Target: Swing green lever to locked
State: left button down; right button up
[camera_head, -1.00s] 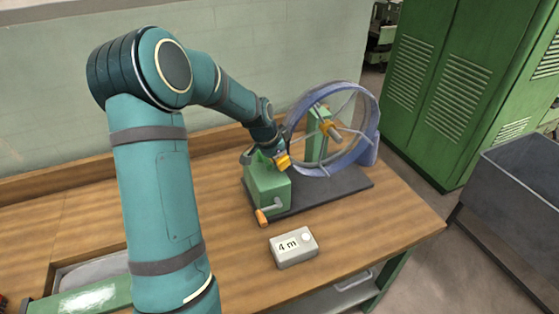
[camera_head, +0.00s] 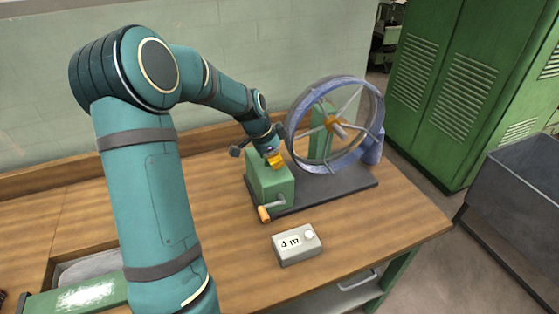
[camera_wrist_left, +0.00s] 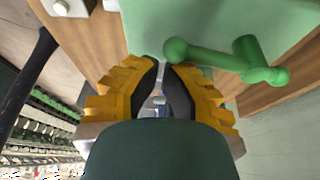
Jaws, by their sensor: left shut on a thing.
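The green lever (camera_wrist_left: 215,58) shows in the left wrist view, a rod with rounded ends beside the green housing (camera_wrist_left: 200,18). Its free end lies at the fingertips of my left gripper (camera_wrist_left: 163,72). The yellow fingers with dark pads are closed together there, though the pads partly hide the contact. In the head view, my left gripper (camera_head: 275,161) is at the top of the green housing (camera_head: 270,184), and the lever is hidden behind it. No locked marking can be made out. My right gripper is not in view.
A blue-rimmed spoked wheel (camera_head: 292,133) stands close right of the gripper on a dark base plate (camera_head: 335,190). An orange-handled crank (camera_head: 264,213) sticks out in front. The wooden bench (camera_head: 400,230) is clear at right.

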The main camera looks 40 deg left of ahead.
pick_arm(q)
jog(key=s+m, duration=0.1)
jog(key=s+a+m+b, duration=0.1)
jog(key=shift+a+f+m+g+h, duration=0.1)
jog(key=shift+a+m+g+h, duration=0.05)
jog(key=shift+m+g+h, duration=0.2)
jog(key=m, duration=0.1)
jog(key=s+a+m, duration=0.1)
jog(key=shift+s+a+m+g+h, duration=0.2)
jog(key=shift+s+m+g+h, duration=0.05)
jog(key=shift+m+g, duration=0.1)
jog(key=shift+s+a+m+g, duration=0.35)
jog(key=shift+a+m, duration=0.15)
jog(key=shift+m, duration=0.4)
jog(key=a+m, duration=0.1)
jog(key=s+a+m, duration=0.1)
jog(key=shift+a+m+g+h, duration=0.3)
jog(key=shift+a+m+g, duration=0.05)
jog(key=shift+m, duration=0.05)
jog(key=shift+a, duration=0.1)
jog(key=v, duration=1.2)
